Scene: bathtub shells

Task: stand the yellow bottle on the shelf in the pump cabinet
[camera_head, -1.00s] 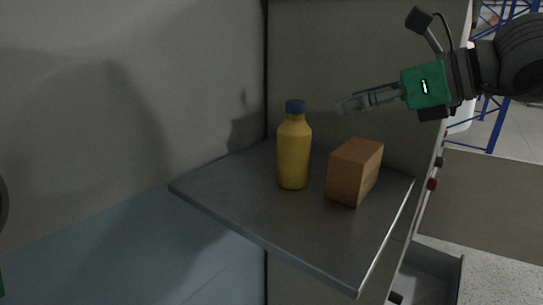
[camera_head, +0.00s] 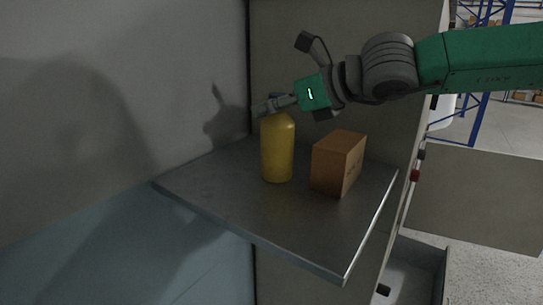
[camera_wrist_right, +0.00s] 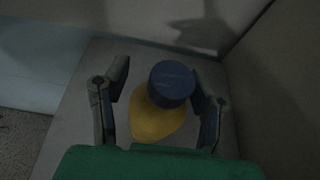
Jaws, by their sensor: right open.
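The yellow bottle (camera_head: 277,152) stands upright on the grey shelf (camera_head: 240,215) in the cabinet. My right gripper (camera_head: 266,107) is at the top of the bottle in the head view and covers its blue cap there. In the right wrist view the open fingers of my right gripper (camera_wrist_right: 162,100) are on either side of the bottle's blue cap (camera_wrist_right: 171,84), with the yellow body (camera_wrist_right: 156,122) below it. I cannot tell whether a finger touches the bottle. My left gripper is not in view.
A brown box (camera_head: 338,163) stands on the shelf just right of the bottle. The cabinet wall (camera_head: 330,55) rises behind the shelf. The front and left parts of the shelf are clear. An open drawer (camera_head: 415,270) is below at the right.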

